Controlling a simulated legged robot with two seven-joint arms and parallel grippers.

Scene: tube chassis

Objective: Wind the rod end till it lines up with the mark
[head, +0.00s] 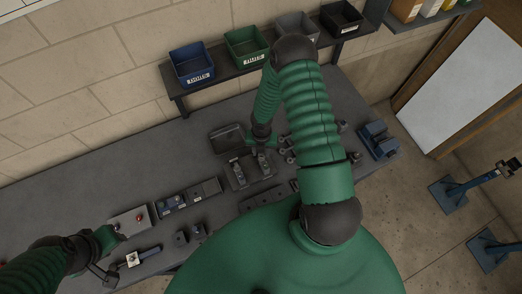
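My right gripper (262,148) reaches down at the middle of the bench, over a dark tray (238,182) with small grey metal parts (262,163) in it. It is too small to tell whether its fingers are open or hold a part. I cannot make out the rod end or the mark for certain.
Blue (192,65) and green (246,47) bins stand on the back shelf. A blue vise-like block (378,140) is at the right. The bench's far left is clear.

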